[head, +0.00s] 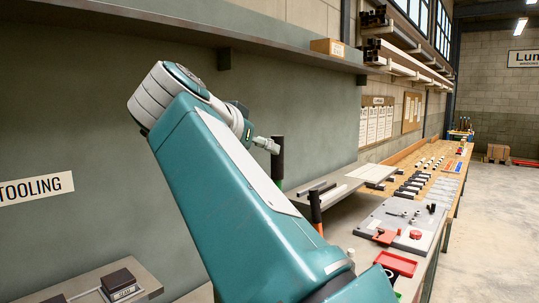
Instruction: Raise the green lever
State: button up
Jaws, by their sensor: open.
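The green lever (278,184) stands upright behind my teal arm. It has a black grip on top and a small green band below, and its base is hidden by the arm. My gripper (267,145) is a small grey shape just left of the black grip, at about the height of its upper half. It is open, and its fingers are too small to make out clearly. It looks close to the grip, but I cannot tell whether they touch. A second lever, orange with a black grip (315,208), stands nearer and to the right.
A grey shelf (345,180) lies behind the levers. On the right, a long wooden bench (447,185) carries many small parts. A grey plate with red parts (405,222) and a red tray (396,264) are nearer. A wall shelf (280,50) runs overhead.

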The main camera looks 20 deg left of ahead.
jog(key=v, duration=0.4)
jog(key=shift+c, duration=0.4)
